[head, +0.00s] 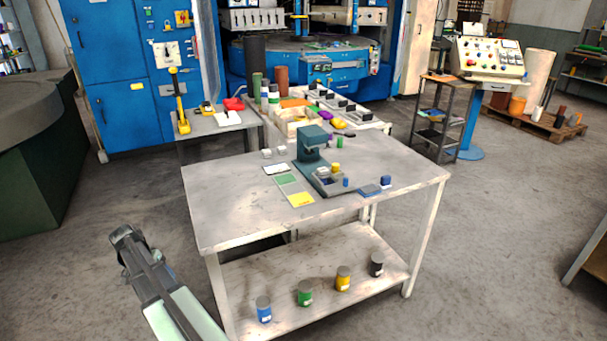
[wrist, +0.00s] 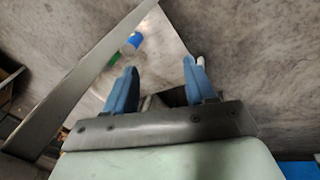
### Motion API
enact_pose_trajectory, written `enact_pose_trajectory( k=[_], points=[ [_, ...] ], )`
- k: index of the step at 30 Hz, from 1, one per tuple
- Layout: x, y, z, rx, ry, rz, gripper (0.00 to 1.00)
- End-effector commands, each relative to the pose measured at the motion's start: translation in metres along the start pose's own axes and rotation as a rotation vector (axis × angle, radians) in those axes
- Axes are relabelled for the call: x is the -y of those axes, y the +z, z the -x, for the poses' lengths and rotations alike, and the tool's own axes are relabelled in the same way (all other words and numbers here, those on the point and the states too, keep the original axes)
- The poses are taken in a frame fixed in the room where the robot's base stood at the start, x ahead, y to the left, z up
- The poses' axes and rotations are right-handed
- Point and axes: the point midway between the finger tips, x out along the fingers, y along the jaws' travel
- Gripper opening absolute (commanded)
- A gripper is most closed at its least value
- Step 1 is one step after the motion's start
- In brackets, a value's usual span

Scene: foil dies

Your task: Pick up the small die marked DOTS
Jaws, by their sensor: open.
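Small dies are too small to read in the head view, so I cannot tell which one is marked DOTS. Two small pale blocks (head: 274,152) sit on the grey table (head: 225,200), left of a dark teal press (head: 312,145). A small blue block (head: 386,181) sits near the table's right front. My gripper (head: 124,238) is off the table's left front side, apart from everything on it. In the wrist view my gripper (wrist: 160,75) shows two blue fingers spread apart, with nothing between them.
White, green and yellow cards (head: 300,199) lie left of the press. Several labelled cans, one blue (head: 264,310), stand on the lower shelf; blue and green ones show in the wrist view (wrist: 135,40). A cluttered table (head: 340,115) stands behind. The table's left front is clear.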

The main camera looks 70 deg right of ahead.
Motion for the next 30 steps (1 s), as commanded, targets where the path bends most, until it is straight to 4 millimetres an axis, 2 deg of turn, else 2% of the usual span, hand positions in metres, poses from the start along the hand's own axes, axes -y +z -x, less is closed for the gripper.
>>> enact_pose_trajectory(
  k=[1,8,11,13,20,24,30],
  points=[
    [-0.003,-0.022,0.016,-0.015,-0.004,-0.045,0.55],
    [-0.036,-0.098,0.085,-0.074,-0.018,-0.254,0.55],
    [-0.055,-0.129,0.114,-0.096,-0.024,-0.343,0.55],
    [-0.077,-0.155,0.129,-0.103,-0.025,-0.411,0.55],
    [-0.156,-0.22,0.133,-0.074,-0.021,-0.558,0.55],
    [-0.214,-0.258,0.135,-0.057,-0.019,-0.65,0.55],
    [-0.302,-0.304,0.139,-0.033,-0.016,-0.781,0.55]
  ],
)
